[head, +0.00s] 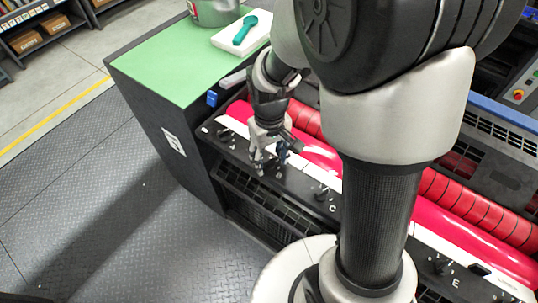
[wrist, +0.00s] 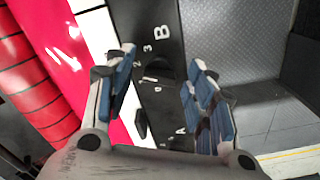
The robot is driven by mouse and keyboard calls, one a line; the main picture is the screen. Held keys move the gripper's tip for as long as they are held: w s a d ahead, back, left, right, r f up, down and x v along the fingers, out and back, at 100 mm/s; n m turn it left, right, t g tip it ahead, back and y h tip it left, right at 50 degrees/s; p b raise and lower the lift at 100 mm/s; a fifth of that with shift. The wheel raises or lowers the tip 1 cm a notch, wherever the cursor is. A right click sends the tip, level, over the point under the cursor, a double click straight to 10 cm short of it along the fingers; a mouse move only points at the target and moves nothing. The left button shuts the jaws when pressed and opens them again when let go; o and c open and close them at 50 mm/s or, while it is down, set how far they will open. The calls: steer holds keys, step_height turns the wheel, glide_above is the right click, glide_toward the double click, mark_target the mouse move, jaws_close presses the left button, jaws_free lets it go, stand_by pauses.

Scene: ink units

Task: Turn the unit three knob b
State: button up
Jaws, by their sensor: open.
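Knob B (wrist: 160,70) is a small dark knob beside a white letter B and small digits on the black panel (wrist: 152,30) in the wrist view. It lies between the fingers of my gripper (wrist: 160,95), which are spread apart with blue pads on each side. I see no contact with the knob. In the head view my gripper (head: 272,168) points down at the panel, left of knob C (head: 322,194), and hides knob B. No unit number three is readable.
A red roller (head: 318,155) and a white strip run along the panel. Knob A (head: 223,133) and knob E (head: 440,266) sit on the same panel. A green-topped cabinet (head: 160,65) holds a teal tool (head: 245,29) on a white block. The metal floor in front is clear.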

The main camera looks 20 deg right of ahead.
steer(key=c, duration=1.1)
steer(key=shift+o, duration=0.2)
steer(key=shift+m, duration=0.3)
steer(key=m+p, duration=0.1)
steer(key=m, duration=0.3)
steer(key=m+p, duration=0.1)
steer(key=m, duration=0.4)
steer(key=shift+a, duration=0.15)
steer(key=shift+m+p, duration=0.3)
steer(key=o, duration=1.1)
steer(key=shift+c, duration=0.2)
